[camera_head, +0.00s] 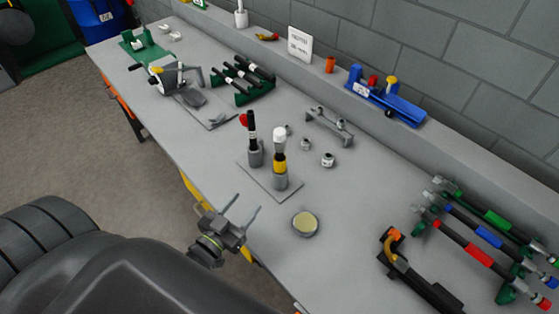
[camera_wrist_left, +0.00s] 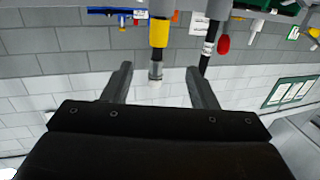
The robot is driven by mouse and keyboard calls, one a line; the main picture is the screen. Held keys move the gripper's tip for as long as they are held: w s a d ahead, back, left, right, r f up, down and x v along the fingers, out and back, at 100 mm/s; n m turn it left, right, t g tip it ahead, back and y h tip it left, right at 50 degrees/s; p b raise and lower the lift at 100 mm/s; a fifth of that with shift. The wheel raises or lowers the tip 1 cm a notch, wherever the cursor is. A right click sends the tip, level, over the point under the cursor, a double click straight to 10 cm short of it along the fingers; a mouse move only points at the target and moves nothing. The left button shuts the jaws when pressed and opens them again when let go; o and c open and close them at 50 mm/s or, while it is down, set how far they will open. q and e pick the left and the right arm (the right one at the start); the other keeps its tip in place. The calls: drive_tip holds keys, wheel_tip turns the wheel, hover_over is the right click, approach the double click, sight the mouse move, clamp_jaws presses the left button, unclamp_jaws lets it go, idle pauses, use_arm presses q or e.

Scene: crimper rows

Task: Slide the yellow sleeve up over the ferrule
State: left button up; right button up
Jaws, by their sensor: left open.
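The yellow sleeve (camera_head: 279,164) sits around an upright black hose in a grey holder (camera_head: 281,181) on a flat plate. The pale ferrule (camera_head: 279,138) tops that hose, above the sleeve, with a short dark stretch between them. My left gripper (camera_head: 243,203) is open and empty, in front of and to the left of this holder, apart from the hose. In the left wrist view, which looks upside down, the yellow sleeve (camera_wrist_left: 159,33) and the metallic ferrule (camera_wrist_left: 155,72) show between the lines of the two open fingers. My right gripper is not in view.
A second black hose (camera_head: 252,130) with a white label stands in a holder close behind-left. A round dish (camera_head: 305,223) lies to the right of my left gripper. Small fittings (camera_head: 328,160) and a grey rack (camera_head: 329,125) stand behind. A black tool (camera_head: 415,280) lies front right.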

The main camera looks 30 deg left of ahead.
sight(276, 166)
use_arm(q)
drive_tip(key=w, duration=0.5)
drive_tip(key=w+d+p, duration=0.1)
drive_tip(key=w, duration=1.1)
drive_tip(key=shift+w+d, duration=0.2)
drive_tip(key=shift+w, duration=0.05)
drive_tip(key=shift+c, duration=0.4)
clamp_jaws()
drive_tip(key=shift+r+p, duration=0.1)
drive_tip(key=shift+p, duration=0.25)
